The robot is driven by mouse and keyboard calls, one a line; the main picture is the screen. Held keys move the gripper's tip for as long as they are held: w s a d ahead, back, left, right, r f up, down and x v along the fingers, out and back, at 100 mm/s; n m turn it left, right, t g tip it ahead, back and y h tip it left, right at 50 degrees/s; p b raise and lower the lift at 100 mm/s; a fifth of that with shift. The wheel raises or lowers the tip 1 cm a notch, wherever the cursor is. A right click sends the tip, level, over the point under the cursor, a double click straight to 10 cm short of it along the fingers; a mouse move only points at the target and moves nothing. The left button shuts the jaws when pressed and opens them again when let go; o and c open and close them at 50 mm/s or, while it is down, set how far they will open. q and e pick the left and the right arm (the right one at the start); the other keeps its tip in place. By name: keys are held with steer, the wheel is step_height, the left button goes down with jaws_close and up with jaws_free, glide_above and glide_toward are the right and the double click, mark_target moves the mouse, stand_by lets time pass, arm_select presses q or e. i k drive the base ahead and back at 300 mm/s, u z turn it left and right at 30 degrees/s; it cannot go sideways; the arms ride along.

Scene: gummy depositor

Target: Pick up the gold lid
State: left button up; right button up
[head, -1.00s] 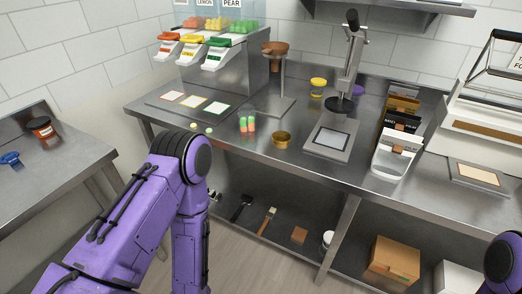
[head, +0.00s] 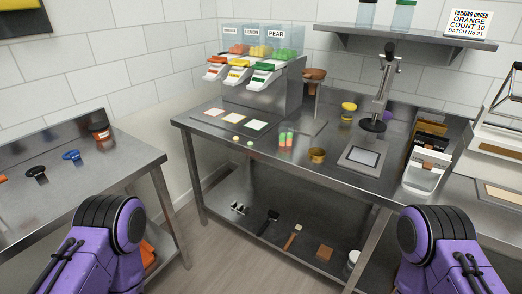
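The gold lid (head: 317,155) is a small round gold piece with a raised rim. It lies on the steel counter (head: 335,180), near the front edge, right of a clear jar (head: 286,140) holding green and orange-red gummies. Nothing touches the lid. Only purple links of my two arms show, at the bottom left and bottom right. Both of my grippers are out of the picture.
A grey scale-like plate (head: 362,159) lies right of the lid. A yellow-topped container (head: 348,112) and a press (head: 383,95) stand behind. A dispenser (head: 262,90) stands at the back left. A side table (head: 80,175) is on the left, with open floor between.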

mark_target(318, 153)
steer(key=u, duration=0.2)
steer(key=i, duration=1)
steer(key=z, duration=1.45)
